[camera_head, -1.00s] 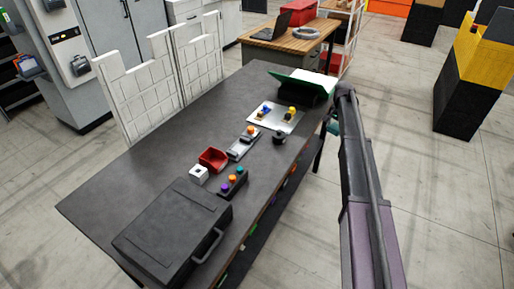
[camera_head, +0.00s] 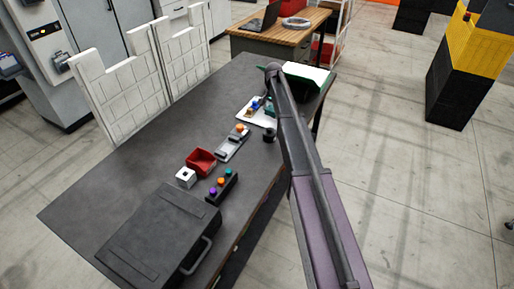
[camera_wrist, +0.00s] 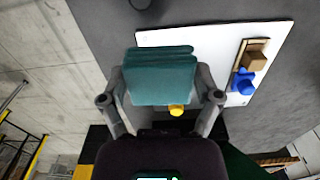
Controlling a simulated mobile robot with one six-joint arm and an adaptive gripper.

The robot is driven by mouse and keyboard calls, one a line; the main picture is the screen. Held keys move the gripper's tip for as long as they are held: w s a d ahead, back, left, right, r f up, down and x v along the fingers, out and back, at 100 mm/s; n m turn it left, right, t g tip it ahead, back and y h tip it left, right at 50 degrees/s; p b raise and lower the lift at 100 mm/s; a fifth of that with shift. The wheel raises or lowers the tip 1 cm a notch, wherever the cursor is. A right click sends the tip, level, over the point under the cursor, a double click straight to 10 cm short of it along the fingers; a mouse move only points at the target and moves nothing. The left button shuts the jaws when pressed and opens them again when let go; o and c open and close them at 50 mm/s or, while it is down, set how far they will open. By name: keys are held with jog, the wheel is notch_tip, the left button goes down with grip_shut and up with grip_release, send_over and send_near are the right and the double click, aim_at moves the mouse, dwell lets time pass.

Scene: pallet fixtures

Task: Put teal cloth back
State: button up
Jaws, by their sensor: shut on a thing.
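The teal cloth (camera_wrist: 160,75) is a folded, layered block held between the two fingers of my gripper (camera_wrist: 162,92) in the wrist view. My gripper is shut on it. The cloth and gripper are over the edge of a white board (camera_wrist: 215,40) on the dark table. In the head view my arm hides most of the gripper and part of the white board (camera_head: 246,117); a small bit of teal shows beside the arm. I cannot tell how high the cloth is above the board.
A green-edged holder (camera_head: 308,73) stands at the table's far end. A red bin (camera_head: 201,161) and a black case (camera_head: 160,235) are nearer. The table's left side (camera_head: 120,170) is clear.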

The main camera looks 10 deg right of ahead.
jog(key=shift+w+a, duration=0.15)
jog(key=shift+a, duration=0.4)
jog(key=shift+s+a+f, duration=0.1)
jog(key=shift+s+a, duration=0.15)
jog(key=shift+s, duration=0.15)
jog(key=shift+n, duration=0.3)
jog(key=s+a+f+b, duration=0.1)
jog(key=s+a, duration=0.2)
jog(key=s, duration=0.5)
jog(key=s+a+f+b, duration=0.2)
jog(key=s, duration=0.7)
jog(key=s+a+f+b, duration=0.2)
jog(key=s+a, duration=0.1)
jog(key=s, duration=0.6)
jog(key=shift+a+f, duration=0.15)
jog(key=shift+a, duration=0.15)
jog(key=w+d, duration=0.1)
jog(key=w, duration=0.3)
jog(key=w+d+f+b, duration=0.1)
jog(key=w+d, duration=0.1)
jog(key=w, duration=0.3)
jog(key=w+d+b, duration=0.1)
jog(key=w, duration=0.4)
jog(key=shift+d+f, duration=0.15)
jog(key=shift+d, duration=0.05)
